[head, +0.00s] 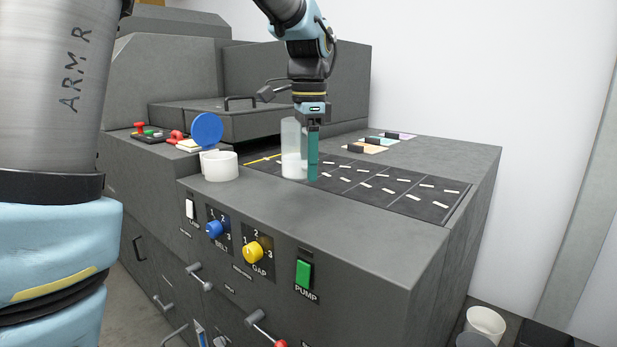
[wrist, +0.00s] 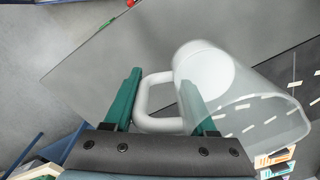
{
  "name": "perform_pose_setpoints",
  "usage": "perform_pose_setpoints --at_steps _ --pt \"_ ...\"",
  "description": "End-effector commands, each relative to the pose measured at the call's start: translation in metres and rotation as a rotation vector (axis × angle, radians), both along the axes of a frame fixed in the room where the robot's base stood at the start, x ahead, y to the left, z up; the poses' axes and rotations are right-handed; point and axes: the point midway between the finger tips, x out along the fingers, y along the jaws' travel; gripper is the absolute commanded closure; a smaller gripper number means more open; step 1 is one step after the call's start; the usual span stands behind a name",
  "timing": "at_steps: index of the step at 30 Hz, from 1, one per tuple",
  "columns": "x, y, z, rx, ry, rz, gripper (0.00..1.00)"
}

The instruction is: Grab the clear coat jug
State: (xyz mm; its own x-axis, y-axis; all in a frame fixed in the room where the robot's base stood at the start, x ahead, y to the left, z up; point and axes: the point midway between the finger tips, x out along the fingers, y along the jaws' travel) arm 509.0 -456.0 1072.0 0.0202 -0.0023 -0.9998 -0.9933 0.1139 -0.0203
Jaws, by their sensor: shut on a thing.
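The clear coat jug is a tall clear cylinder with white in its lower part and a white handle. In the head view the jug (head: 292,150) is upright at the left end of the dark marked panel. In the wrist view the jug (wrist: 245,105) is at the right, with its handle (wrist: 143,100) between the green fingers. My gripper (head: 312,172) points down beside the jug's right side in the head view. In the wrist view my gripper (wrist: 160,105) is shut on the handle. I cannot tell whether the jug's base touches the surface.
A white cup-like container (head: 219,167) with a blue round lid (head: 207,129) stands left of the jug. The dark panel (head: 425,207) with white dashes stretches right. Colored cards (head: 366,149) lie behind it. Knobs and a green pump switch (head: 304,274) are on the machine's front.

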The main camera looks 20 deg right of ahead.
Motion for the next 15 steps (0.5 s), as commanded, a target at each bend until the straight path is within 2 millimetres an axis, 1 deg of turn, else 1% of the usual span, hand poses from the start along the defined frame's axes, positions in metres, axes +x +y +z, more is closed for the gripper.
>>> perform_pose_setpoints --at_steps 6,15 --pt "0.001 0.000 0.018 -0.001 -0.002 0.000 1.00" --pt "0.000 0.000 0.030 -0.001 -0.002 0.000 1.00"
